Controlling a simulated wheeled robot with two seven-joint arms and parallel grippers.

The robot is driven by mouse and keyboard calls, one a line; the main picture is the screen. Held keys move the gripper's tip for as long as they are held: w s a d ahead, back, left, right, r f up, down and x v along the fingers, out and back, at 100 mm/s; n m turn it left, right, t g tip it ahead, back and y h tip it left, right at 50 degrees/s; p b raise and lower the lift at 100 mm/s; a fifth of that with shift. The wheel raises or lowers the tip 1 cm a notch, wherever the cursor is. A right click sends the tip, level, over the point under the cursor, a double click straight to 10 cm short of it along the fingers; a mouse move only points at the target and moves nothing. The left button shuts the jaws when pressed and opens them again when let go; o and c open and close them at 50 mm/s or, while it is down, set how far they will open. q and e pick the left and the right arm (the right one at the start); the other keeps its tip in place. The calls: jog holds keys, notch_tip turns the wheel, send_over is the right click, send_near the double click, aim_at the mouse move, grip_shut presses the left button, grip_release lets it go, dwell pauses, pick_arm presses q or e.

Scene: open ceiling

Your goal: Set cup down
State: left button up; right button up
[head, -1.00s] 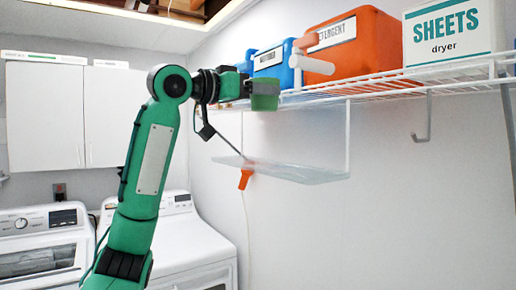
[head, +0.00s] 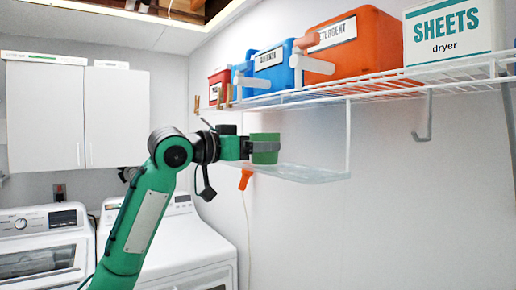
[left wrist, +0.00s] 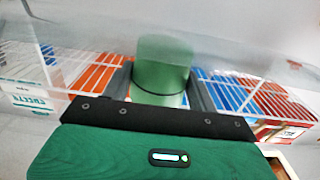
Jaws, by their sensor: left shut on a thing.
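A green cup (head: 265,148) is held upright in my left gripper (head: 250,149), in the middle of the head view. The cup also shows in the left wrist view (left wrist: 162,68), between the two dark fingers of the gripper (left wrist: 165,85). In the head view the cup is in front of the left part of a clear hanging shelf (head: 300,174), with its base near the level of that shelf. I cannot tell whether the cup touches the shelf. My right gripper is not in view.
Above is a white wire shelf (head: 380,87) with an orange detergent box (head: 370,45), a blue box (head: 270,68), a red box (head: 218,88) and a dryer sheets box (head: 452,32). An orange nozzle (head: 246,178) hangs below the clear shelf. White washing machines (head: 180,248) stand below.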

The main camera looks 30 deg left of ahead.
pick_arm(q)
jog(key=shift+f, duration=0.15)
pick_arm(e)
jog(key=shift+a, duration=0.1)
pick_arm(q)
jog(key=shift+f, duration=0.15)
jog(key=o, duration=0.9)
jog(key=shift+o, duration=0.2)
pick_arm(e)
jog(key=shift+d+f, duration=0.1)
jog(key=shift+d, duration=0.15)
pick_arm(q)
jog(key=shift+r, duration=0.25)
jog(key=b+v, duration=0.3)
jog(key=v, duration=0.9)
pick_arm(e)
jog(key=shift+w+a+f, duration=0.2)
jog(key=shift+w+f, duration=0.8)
